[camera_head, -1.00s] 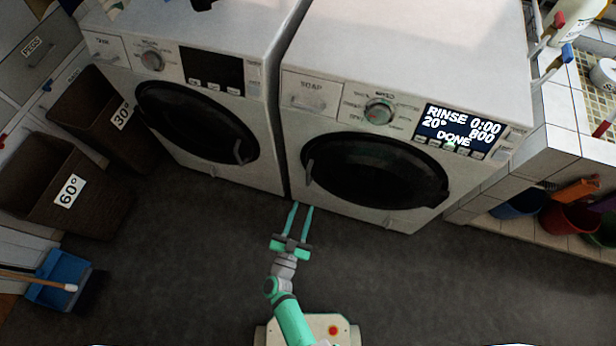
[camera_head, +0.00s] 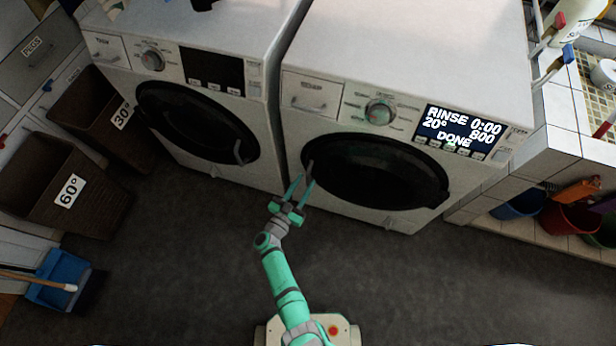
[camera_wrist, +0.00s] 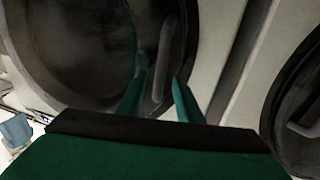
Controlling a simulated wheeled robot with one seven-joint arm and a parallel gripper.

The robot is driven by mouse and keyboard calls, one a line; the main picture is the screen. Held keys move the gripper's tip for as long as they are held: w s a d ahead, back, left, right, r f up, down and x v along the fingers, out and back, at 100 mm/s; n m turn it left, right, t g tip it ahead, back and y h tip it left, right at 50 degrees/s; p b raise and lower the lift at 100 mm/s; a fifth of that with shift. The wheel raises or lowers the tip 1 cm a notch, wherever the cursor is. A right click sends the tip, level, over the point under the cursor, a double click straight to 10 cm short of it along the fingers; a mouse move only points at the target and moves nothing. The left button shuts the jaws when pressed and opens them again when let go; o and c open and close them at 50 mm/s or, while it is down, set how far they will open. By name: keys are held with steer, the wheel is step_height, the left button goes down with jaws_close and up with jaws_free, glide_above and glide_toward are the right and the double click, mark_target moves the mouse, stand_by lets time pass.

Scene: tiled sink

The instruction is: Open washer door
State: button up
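The right washer (camera_head: 290,125) has a lit display (camera_head: 462,128) reading RINSE 0:00, 20°, 800 and DONE. Its round dark door (camera_head: 385,172) looks shut. The door handle (camera_head: 309,168) is on the door's left edge in the head view. My gripper (camera_head: 305,179) is at this handle, with its two green fingers apart. In the wrist view the handle (camera_wrist: 164,55) shows as a grey bar by the tips of the fingers (camera_wrist: 160,72), lying between them in the picture. I cannot tell whether either finger touches it.
A second washer (camera_head: 185,70) stands close on the left, its dark door (camera_head: 190,120) shut. Brown baskets (camera_head: 50,185) and a blue dustpan (camera_head: 60,275) are at the left. A tiled counter (camera_head: 550,150) with buckets (camera_head: 515,204) below is at the right. The floor in front is clear.

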mark_target(307, 180)
steer(key=shift+x, duration=1.65)
jaws_close()
